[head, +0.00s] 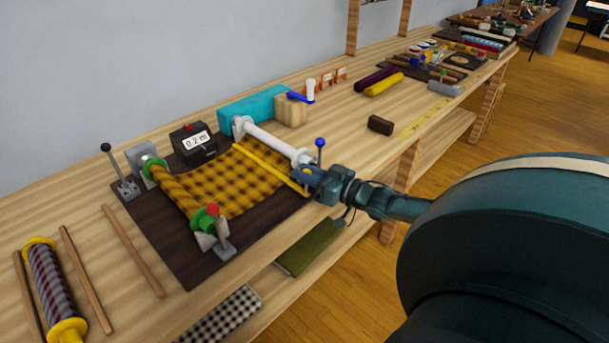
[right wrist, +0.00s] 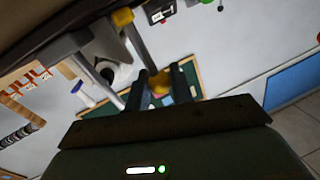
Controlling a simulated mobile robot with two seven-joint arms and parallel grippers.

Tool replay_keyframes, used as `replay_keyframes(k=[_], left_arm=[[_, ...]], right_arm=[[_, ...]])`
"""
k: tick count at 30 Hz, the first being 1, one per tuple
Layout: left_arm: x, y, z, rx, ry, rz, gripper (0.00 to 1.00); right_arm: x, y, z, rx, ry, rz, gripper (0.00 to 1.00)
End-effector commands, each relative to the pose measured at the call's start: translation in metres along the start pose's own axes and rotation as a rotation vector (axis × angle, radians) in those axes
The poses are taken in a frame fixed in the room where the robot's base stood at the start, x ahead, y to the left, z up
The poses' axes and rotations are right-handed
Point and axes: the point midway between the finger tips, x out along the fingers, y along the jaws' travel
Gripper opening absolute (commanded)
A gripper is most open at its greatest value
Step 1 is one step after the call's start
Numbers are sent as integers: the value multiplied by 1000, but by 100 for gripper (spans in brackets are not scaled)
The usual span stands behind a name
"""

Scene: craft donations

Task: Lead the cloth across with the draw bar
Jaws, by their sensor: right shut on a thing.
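The yellow-and-black plaid cloth (head: 240,178) runs from a roll (head: 178,190) at the left of a dark board to the yellow draw bar (head: 262,163). The bar lies along the cloth's right edge, close beside a white roller (head: 268,138). My right gripper (head: 311,180) is shut on the near end of the bar, by the roller's near support. In the right wrist view a yellow piece (right wrist: 160,82) shows between the two fingers. My left gripper is not in view.
A black counter (head: 193,142) reading "0.2 m" stands behind the cloth. A lever with a blue knob (head: 320,143) rises close by my right gripper. A grey lever (head: 119,172) stands at the board's left. A teal box (head: 250,107) is behind the roller. A brown block (head: 380,125) lies right.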

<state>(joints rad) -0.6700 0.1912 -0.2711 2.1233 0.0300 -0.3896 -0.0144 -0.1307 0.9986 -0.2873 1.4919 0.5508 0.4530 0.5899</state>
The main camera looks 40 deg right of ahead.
Motion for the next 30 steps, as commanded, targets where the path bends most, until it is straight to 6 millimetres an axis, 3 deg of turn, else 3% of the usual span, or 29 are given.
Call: replay_keyframes(k=[5,6,12,23,30], left_arm=[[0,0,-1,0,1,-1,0],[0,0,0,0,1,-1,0],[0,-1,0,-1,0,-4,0],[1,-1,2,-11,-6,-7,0],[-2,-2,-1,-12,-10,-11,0]], right_arm=[[0,5,-2,-5,-1,11,0],[0,6,-2,-5,-1,11,26],[0,4,-2,-4,-1,9,42],[-6,3,-1,-2,-3,6,42],[-39,2,0,0,-7,8,42]])
